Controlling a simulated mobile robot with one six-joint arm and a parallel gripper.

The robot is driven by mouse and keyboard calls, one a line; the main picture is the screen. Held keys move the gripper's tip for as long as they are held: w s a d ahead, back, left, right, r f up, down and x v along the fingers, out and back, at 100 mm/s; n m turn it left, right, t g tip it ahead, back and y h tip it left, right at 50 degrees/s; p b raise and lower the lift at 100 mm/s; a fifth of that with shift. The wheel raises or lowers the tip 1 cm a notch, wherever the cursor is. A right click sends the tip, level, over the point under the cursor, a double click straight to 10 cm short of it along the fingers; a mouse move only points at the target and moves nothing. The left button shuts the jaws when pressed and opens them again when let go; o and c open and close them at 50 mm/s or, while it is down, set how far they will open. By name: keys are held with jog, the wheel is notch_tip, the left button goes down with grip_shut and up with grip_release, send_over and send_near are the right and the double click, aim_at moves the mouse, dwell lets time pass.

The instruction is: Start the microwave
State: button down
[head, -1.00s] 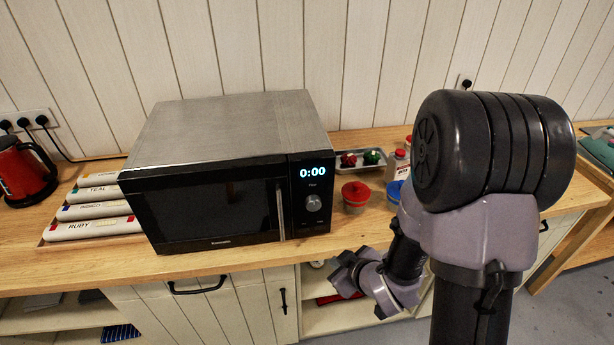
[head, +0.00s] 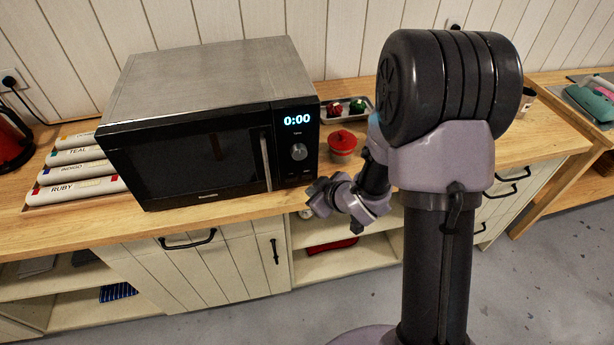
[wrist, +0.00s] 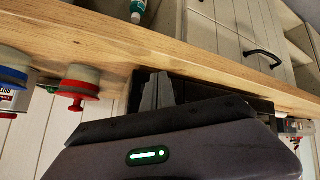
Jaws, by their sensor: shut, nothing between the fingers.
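The microwave (head: 185,160) stands on the wooden counter, silver on top with a black front. Its door is closed, with an upright handle (head: 266,160) at the right. The display (head: 297,119) reads 0:00, and a round dial (head: 299,152) sits below it. My gripper (head: 316,192) is in front of the counter edge, just below and right of the control panel, apart from it. In the wrist view the fingers (wrist: 157,92) are together and empty, with a dark surface behind them, probably the microwave front.
A red-lidded jar (head: 342,145) stands right of the microwave; a blue-lidded jar (wrist: 13,76) shows in the wrist view. A tray (head: 331,118) with red and green items is behind. Labelled rolls (head: 75,190) and a red kettle (head: 12,140) are at left. Open shelves lie below the counter.

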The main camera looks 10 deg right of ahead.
aim_at(307, 177)
jog(key=shift+w, duration=0.9)
jog(key=shift+w, duration=0.15)
dwell(1.3)
jog(key=shift+w, duration=0.25)
